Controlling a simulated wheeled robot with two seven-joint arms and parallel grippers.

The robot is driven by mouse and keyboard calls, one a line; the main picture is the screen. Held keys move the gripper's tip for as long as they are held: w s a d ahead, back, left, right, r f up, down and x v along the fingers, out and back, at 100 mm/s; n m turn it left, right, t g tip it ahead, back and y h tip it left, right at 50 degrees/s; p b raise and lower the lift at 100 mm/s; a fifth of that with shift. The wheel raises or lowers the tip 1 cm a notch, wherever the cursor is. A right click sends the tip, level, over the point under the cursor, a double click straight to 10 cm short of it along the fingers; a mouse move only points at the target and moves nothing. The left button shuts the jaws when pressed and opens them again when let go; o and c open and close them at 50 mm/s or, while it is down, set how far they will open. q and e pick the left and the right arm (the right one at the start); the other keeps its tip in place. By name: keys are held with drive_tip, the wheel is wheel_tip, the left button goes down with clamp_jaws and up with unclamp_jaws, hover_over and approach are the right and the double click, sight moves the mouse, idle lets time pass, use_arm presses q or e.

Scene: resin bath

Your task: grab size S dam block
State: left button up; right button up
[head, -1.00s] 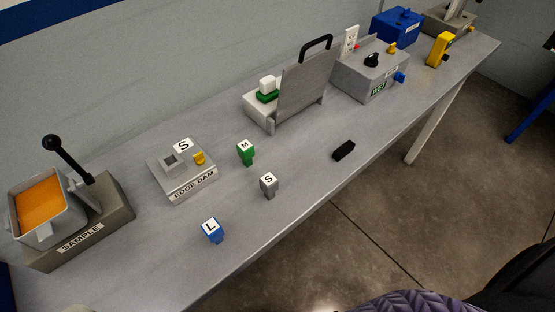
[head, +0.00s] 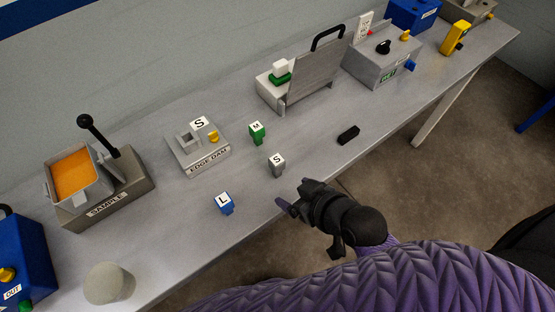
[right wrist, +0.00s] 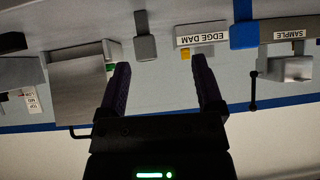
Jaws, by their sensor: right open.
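The grey size S dam block (head: 277,166) stands upright on the bench near its front edge, with a white S label on top. A grey block that looks like it shows in the right wrist view (right wrist: 145,46). The green M block (head: 257,133) stands behind it and the blue L block (head: 226,205) to its left, nearer the edge. My right gripper (head: 293,194) is at the bench's front edge, just in front of the S block and apart from it. Its two fingers stand apart and empty in the right wrist view (right wrist: 161,80). My left gripper is not in view.
The edge dam fixture (head: 209,163), also labelled S, sits behind the blocks. A black bar (head: 348,135) lies to the right. The sample station (head: 119,198) and a grey cylinder (head: 108,285) are at left. A hinged grey plate (head: 320,76) stands behind. Bench around the S block is clear.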

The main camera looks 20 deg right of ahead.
sight(273, 158)
drive_tip(key=w+t, duration=0.2)
drive_tip(key=w, duration=0.1)
drive_tip(key=shift+w+d+r+t, duration=0.1)
drive_tip(key=shift+d+r+t, duration=0.3)
drive_tip(key=b+x, duration=0.3)
drive_tip(key=x, duration=0.6)
drive_tip(key=shift+f, duration=0.1)
drive_tip(key=shift+w, duration=0.15)
clamp_jaws()
